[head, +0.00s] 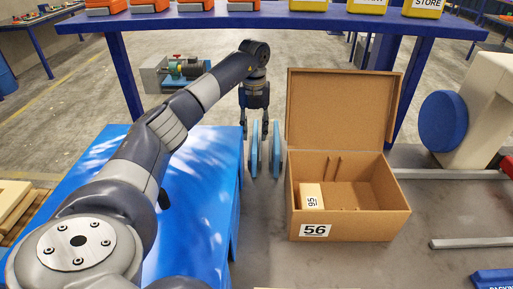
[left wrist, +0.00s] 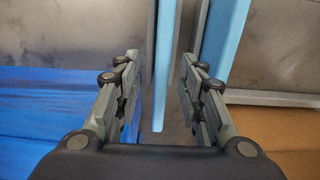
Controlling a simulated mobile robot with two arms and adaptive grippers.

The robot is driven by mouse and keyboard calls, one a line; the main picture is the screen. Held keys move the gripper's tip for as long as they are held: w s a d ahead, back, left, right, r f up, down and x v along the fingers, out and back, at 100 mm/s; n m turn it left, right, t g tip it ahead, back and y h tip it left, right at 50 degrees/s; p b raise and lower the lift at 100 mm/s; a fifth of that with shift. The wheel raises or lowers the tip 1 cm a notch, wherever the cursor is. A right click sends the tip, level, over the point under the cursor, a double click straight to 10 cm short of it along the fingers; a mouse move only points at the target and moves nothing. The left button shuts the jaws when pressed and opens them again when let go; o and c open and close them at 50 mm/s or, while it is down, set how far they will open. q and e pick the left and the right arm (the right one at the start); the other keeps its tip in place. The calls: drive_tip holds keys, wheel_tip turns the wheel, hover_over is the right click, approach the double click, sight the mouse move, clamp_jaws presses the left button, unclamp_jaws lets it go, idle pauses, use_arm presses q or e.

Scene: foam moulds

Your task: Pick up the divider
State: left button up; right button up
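Two thin light-blue upright panels, which look like dividers, stand side by side left of the cardboard box: a left one (head: 254,152) and a right one (head: 277,150). My left gripper (head: 255,129) points down over the left panel. In the left wrist view its fingers (left wrist: 159,65) are apart, with the left panel (left wrist: 166,55) showing in the gap between them and the right panel (left wrist: 223,40) beyond the right finger. I see no finger touching a panel. My right gripper is not in view.
The open cardboard box (head: 345,226) marked 56 holds a small carton (head: 311,195). A blue-topped table (head: 198,200) is left of the panels. A blue shelf (head: 280,18) with bins crosses the back. A blue disc (head: 443,121) stands at the right.

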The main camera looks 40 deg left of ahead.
sight(255, 135)
use_arm(q)
wheel_tip(255, 135, down, 2)
drive_tip(key=shift+d+f, duration=0.15)
drive_tip(key=shift+f, duration=0.65)
clamp_jaws()
drive_tip(key=shift+r+p, duration=0.1)
drive_tip(key=shift+p, duration=0.2)
